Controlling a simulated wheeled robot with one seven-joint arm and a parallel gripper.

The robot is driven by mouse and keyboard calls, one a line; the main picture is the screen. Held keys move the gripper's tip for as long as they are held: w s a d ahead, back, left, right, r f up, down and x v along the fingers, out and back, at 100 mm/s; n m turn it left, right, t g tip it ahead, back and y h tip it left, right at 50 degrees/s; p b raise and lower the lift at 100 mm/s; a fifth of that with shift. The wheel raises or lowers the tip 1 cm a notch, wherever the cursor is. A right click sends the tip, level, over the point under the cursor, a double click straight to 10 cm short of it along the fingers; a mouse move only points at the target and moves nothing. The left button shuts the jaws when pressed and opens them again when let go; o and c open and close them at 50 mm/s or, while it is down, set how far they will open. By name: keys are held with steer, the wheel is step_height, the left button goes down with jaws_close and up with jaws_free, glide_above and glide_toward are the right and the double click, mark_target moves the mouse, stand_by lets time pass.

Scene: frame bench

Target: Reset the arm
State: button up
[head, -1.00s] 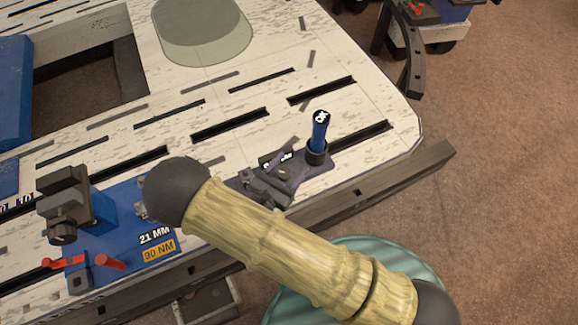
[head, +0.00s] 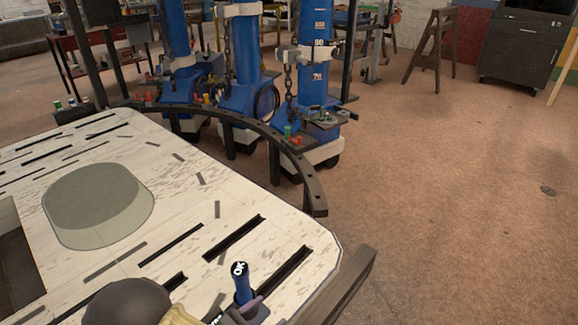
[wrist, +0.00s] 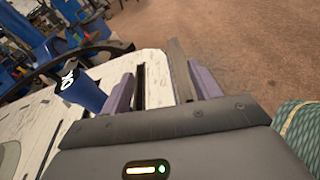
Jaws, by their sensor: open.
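My gripper (wrist: 160,82) is open in the wrist view. Its two purple-grey fingers stand apart with nothing held between them, and the pale bench top shows in the gap. A blue cylinder marked OK (wrist: 82,90) is just outside the left finger in that view; whether they touch cannot be told. In the head view the blue cylinder (head: 242,285) stands upright near the bench's front right edge. My arm shows only partly at the bottom of the head view, and most of my gripper is out of frame or hidden there.
The slotted pale bench (head: 165,210) fills the lower left. A grey-green rounded pad (head: 95,200) lies on it. A curved dark rail (head: 262,128) runs behind it, with blue wheeled columns (head: 243,60) beyond. Brown floor (head: 440,200) is open at the right.

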steer(key=s+d+r+m+g+y, duration=0.1)
steer(key=d+r+m+g, duration=0.2)
steer(key=d+m+g, duration=0.35)
steer(key=s+d+r+m+g+y, duration=0.2)
steer(key=d+m+g, duration=0.4)
steer(key=d+m, duration=0.2)
steer(key=w+d+r+m+t+y, duration=0.2)
steer(key=d+r+m+t+y, duration=0.2)
steer(key=d+r+m+y, duration=0.6)
steer(key=a+r+m+h+p, duration=0.2)
steer(key=a+r+h+p, duration=0.1)
steer(key=r+p, duration=2.4)
steer(key=shift+r+g+p, duration=0.35)
steer(key=shift+p, duration=0.6)
